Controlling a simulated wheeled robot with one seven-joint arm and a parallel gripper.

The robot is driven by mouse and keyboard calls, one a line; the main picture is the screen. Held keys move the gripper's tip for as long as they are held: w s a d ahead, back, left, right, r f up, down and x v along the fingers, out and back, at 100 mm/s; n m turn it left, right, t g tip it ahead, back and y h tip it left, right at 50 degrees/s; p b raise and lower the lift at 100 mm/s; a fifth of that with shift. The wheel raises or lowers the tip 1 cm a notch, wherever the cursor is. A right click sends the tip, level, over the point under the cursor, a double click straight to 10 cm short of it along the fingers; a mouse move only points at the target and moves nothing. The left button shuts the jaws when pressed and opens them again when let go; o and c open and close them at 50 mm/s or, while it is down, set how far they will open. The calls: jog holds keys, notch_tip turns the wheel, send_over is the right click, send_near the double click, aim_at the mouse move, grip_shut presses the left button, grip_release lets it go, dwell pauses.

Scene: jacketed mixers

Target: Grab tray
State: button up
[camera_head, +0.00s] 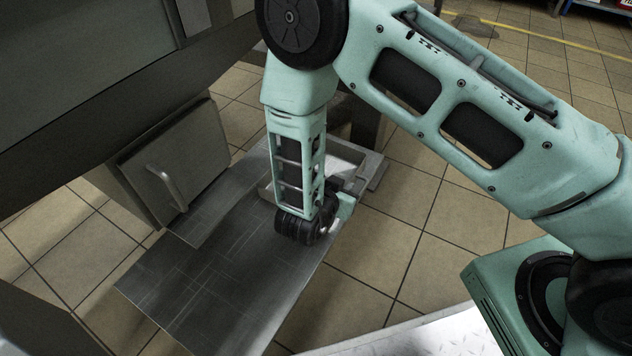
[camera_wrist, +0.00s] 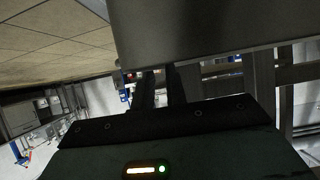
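A flat grey metal sheet (camera_head: 215,285) with scratch-like lines lies below my arm in the head view; I cannot tell whether it is the tray. A pale rimmed frame (camera_head: 372,172) shows behind my wrist, partly hidden. My gripper (camera_head: 347,207) is low over the sheet's right edge, mostly hidden by my own wrist. In the wrist view, two dark fingers of my gripper (camera_wrist: 161,72) stand close together with a narrow gap. Their tips reach the edge of a large grey panel (camera_wrist: 215,35). Whether they hold anything cannot be seen.
A grey metal box with a handle (camera_head: 172,178) stands left of the sheet. A large dark machine body (camera_head: 95,75) overhangs at upper left. Tiled floor (camera_head: 420,220) is open to the right. Blurred shelves and equipment (camera_wrist: 40,120) show far off in the wrist view.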

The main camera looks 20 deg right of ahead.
jog(key=b+x, duration=0.2)
jog(key=x, duration=0.1)
jog(key=shift+d+f, duration=0.1)
jog(key=shift+f, duration=0.15)
jog(key=shift+w+r, duration=0.1)
jog(key=shift+c, duration=0.3)
grip_shut()
jog(key=shift+r, duration=0.15)
